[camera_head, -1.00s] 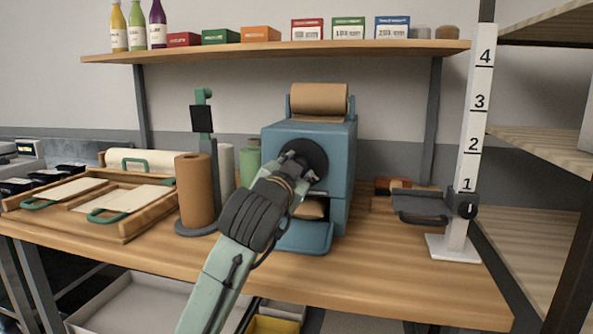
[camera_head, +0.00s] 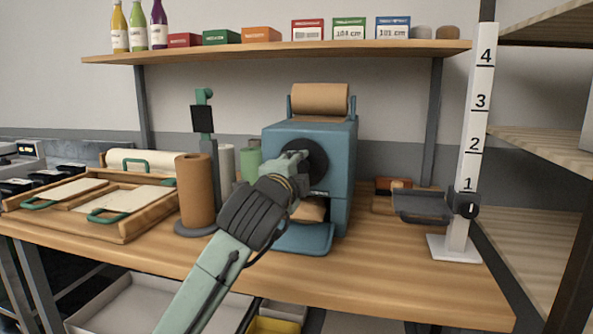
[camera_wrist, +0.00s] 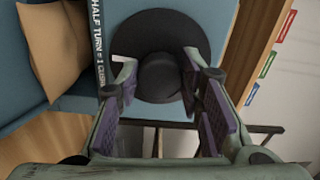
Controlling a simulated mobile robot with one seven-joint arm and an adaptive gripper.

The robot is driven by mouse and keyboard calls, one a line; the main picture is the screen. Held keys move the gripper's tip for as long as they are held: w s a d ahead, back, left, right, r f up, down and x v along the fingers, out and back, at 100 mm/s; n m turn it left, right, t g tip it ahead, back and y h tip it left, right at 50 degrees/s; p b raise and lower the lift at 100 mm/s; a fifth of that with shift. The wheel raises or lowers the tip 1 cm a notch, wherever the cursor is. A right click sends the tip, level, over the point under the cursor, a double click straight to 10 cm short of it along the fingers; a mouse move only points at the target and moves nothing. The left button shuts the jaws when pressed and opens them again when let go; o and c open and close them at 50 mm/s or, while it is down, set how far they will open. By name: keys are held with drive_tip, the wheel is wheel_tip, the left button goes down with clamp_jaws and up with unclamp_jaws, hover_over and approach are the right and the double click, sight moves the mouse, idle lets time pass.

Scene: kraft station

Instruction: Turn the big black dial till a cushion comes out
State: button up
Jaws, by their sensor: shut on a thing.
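The big black dial (camera_head: 318,158) is a round disc with a raised hub on the front of the blue machine (camera_head: 338,142). It also shows in the wrist view (camera_wrist: 160,27). My gripper (camera_head: 297,165) is at the dial. In the wrist view its two fingers (camera_wrist: 160,78) sit either side of the dial's hub and are shut on it. A brown paper cushion (camera_head: 310,211) shows in the machine's lower opening, above the blue tray (camera_head: 308,240). The cushion also shows at the left of the wrist view (camera_wrist: 50,42). My wrist partly hides the opening.
A brown paper roll (camera_head: 320,97) lies on top of the machine. A standing brown roll (camera_head: 195,190) and a wooden tray (camera_head: 125,225) are to its left. A numbered white post (camera_head: 473,140) stands at the right.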

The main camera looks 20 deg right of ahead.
drive_tip(key=shift+m, duration=1.6)
drive_tip(key=o, duration=1.2)
drive_tip(key=shift+c, duration=0.2)
drive_tip(key=v, duration=1.2)
